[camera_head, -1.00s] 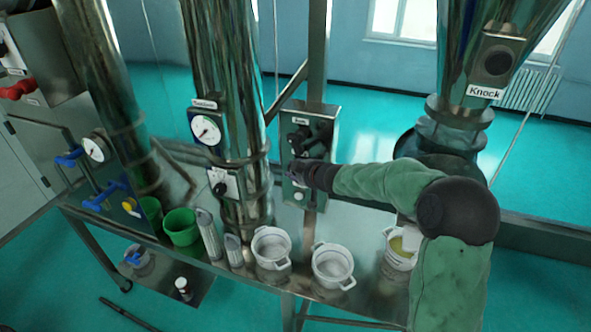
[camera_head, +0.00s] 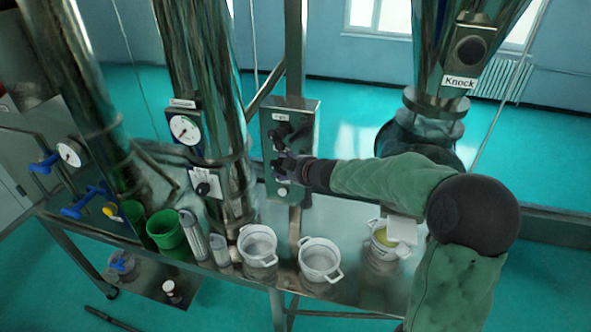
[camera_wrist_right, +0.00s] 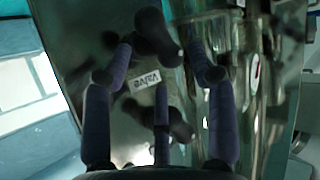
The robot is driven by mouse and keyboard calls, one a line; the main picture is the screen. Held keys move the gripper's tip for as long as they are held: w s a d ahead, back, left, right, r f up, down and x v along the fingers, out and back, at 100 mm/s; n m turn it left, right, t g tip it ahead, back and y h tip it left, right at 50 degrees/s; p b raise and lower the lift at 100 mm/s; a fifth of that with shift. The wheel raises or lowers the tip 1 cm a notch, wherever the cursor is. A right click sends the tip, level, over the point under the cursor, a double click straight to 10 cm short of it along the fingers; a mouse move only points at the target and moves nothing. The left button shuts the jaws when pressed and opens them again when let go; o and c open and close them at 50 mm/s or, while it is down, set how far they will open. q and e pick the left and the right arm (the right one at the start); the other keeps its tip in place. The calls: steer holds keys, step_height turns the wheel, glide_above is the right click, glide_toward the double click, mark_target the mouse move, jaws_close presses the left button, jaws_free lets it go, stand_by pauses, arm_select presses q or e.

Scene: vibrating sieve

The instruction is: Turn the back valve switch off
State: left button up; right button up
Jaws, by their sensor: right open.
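A grey metal control box (camera_head: 306,124) stands on a post in the middle of the head view. It has a dark upper knob (camera_head: 282,131) and, lower down, dark parts at my right gripper (camera_head: 282,167). In the wrist view a "Valve" label (camera_wrist_right: 144,80) lies between an upper black switch knob (camera_wrist_right: 155,35) and a lower one (camera_wrist_right: 181,126). My right gripper (camera_wrist_right: 160,62) is open, its fingers spread on both sides of the label in that view. I cannot tell whether they touch a knob. My left gripper is not in view.
A steel column with a gauge (camera_head: 184,129) stands left of the box; the "Knock" hopper (camera_head: 461,82) is right. White pots (camera_head: 258,262), a green cup (camera_head: 166,232) and clear cylinders (camera_head: 194,238) stand on the bench below. Blue-handled valves (camera_head: 84,204) are at far left.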

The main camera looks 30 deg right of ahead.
steer(key=v, duration=0.6)
steer(key=shift+s, duration=0.25)
steer(key=s+a+f+m+g+y+b, duration=0.15)
steer(key=a+f+b, duration=0.4)
steer(key=f, duration=0.85)
steer(key=a+f+m+g+y+b, duration=0.15)
steer(key=a+f+b, duration=0.4)
steer(key=f, duration=0.95)
steer(key=s+a+f+m+g+y+b, duration=0.15)
steer(key=a+f+b, duration=0.35)
steer(key=f, duration=0.9)
steer(key=s+a+f+g+b, duration=0.2)
steer(key=s+a+f+b, duration=0.2)
steer(key=s+f, duration=0.3)
steer(key=s+a+f+m+g+b, duration=0.1)
steer(key=s+a+f+g+b, duration=0.2)
steer(key=s+f, duration=0.4)
steer(key=s+a+f+m+g+b, duration=0.1)
steer(key=s+a+f+b, duration=0.4)
steer(key=f, duration=1.2)
steer(key=shift+s+a+f+g+h+b, duration=0.35)
steer(key=shift+s+a+g, duration=0.35)
steer(key=shift+s, duration=0.5)
steer(key=shift+r, duration=0.15)
steer(key=c, duration=0.3)
steer(key=shift+d, duration=0.2)
steer(key=shift+c, duration=0.4)
